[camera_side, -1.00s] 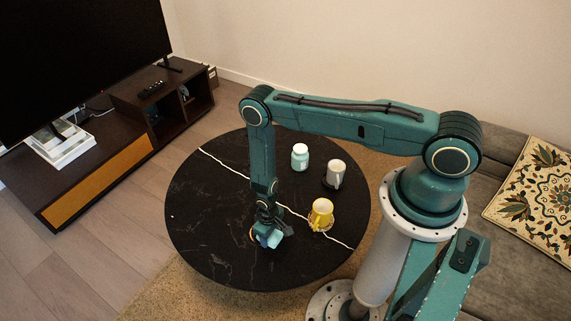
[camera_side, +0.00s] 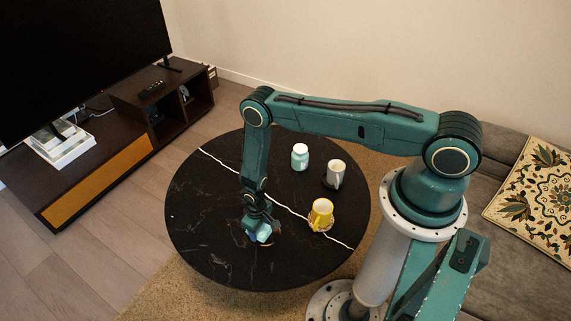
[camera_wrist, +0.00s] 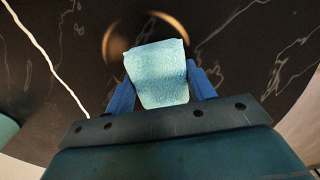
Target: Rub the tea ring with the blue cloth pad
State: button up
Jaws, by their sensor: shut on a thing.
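The blue cloth pad (camera_wrist: 158,75) is light blue and sits between the two blue fingers of my gripper (camera_wrist: 160,88) in the wrist view. In the side view my gripper (camera_side: 258,226) is low over the front of the round black table, with the pad (camera_side: 264,233) under it. My gripper is shut on the pad. The tea ring (camera_wrist: 146,19) is a brown ring on the black top, just beyond the pad in the wrist view. The pad covers part of its near edge. Whether the pad touches the top is hard to tell.
On the black table (camera_side: 205,235), a yellow mug (camera_side: 321,213) stands on a coaster right of my gripper. A grey-white mug (camera_side: 335,174) and a pale green jar (camera_side: 299,157) stand further back. The table's left part is clear.

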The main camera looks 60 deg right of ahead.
aim_at(272, 233)
jog(key=w, duration=0.2)
jog(key=shift+w+f, duration=0.1)
jog(key=shift+w, duration=0.55)
jog(key=shift+w+d+r, duration=0.15)
jog(key=shift+d+r, duration=0.05)
jog(key=shift+d+f, duration=0.2)
jog(key=shift+d, duration=0.25)
jog(key=shift+d+r, duration=0.1)
jog(key=shift+d, duration=0.55)
jog(key=shift+s+a, duration=0.1)
jog(key=shift+s, duration=4.95)
jog(key=shift+w, duration=1.35)
jog(key=shift+w+r, duration=0.1)
jog(key=shift+w, duration=1.05)
jog(key=shift+w+f, duration=0.25)
jog(key=shift+w, duration=0.1)
jog(key=shift+w+r, duration=0.2)
jog(key=shift+w, duration=0.55)
jog(key=shift+w+f, duration=0.15)
jog(key=shift+w, duration=1.15)
jog(key=shift+w+r, duration=0.2)
jog(key=shift+r, duration=0.1)
jog(key=shift+s+r, duration=0.1)
jog(key=shift+r, duration=3.85)
